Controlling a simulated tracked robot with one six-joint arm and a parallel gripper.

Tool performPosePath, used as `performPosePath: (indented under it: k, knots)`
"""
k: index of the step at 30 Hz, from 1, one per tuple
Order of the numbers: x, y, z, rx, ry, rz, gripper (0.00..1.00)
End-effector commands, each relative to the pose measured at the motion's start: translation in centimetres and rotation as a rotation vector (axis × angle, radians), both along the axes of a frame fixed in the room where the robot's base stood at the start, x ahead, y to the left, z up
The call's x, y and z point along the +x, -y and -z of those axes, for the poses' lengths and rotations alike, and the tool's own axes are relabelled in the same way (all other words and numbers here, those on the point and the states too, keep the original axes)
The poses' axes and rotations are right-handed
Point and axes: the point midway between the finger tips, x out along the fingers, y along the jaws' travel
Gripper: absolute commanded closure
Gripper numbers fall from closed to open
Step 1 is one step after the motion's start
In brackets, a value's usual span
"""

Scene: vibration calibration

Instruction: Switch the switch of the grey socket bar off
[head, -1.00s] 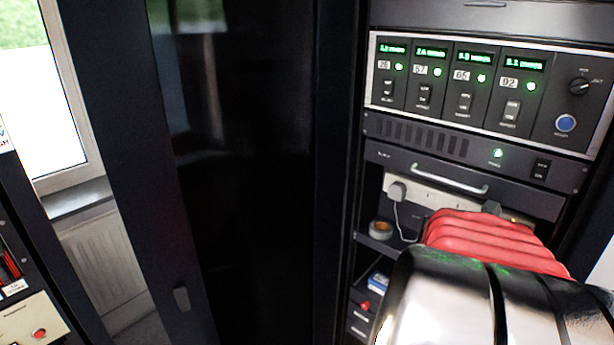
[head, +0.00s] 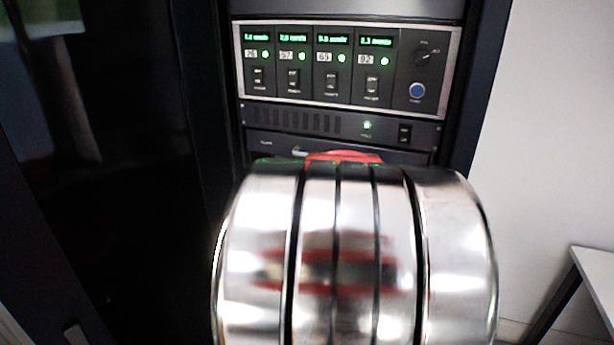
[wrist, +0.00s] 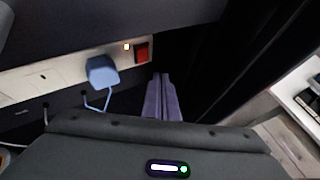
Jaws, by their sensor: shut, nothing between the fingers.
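The pale grey socket bar (wrist: 65,84) runs along the left of the wrist view, under a dark panel. A red switch (wrist: 142,51) sits at its right end beside a lit amber lamp (wrist: 126,46). A blue-grey plug (wrist: 102,71) with a cord is in the bar, left of the switch. My gripper (wrist: 163,80) is shut and empty, its fingertips just below and slightly right of the switch. I cannot tell whether they touch it. In the head view my arm hides the bar and my gripper.
The rack's top unit (head: 345,65) has several green displays, small switches and a blue button. A dark door stands at left. In the wrist view, a dark rack edge is right of my fingers, with a white shelf (wrist: 300,100) beyond.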

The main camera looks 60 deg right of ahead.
Motion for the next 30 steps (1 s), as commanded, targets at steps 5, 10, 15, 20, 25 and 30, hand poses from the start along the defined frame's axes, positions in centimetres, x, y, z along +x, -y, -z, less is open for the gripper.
performPosePath:
  k: [5, 10, 15, 20, 25, 30]
  knots:
    - [0.4, 1.8, -0.2, 0.000, 0.000, 0.000, 1.00]
    - [0.6, 2.8, -0.3, 0.000, 0.001, 0.000, 1.00]
    - [0.6, 3.1, -0.4, 0.000, 0.001, 0.000, 1.00]
    - [0.6, 3.1, -0.4, 0.000, 0.000, 0.001, 1.00]
    - [0.6, 3.1, -0.4, 0.000, 0.000, 0.001, 1.00]
    - [0.6, 3.1, -0.4, 0.000, 0.000, 0.001, 1.00]
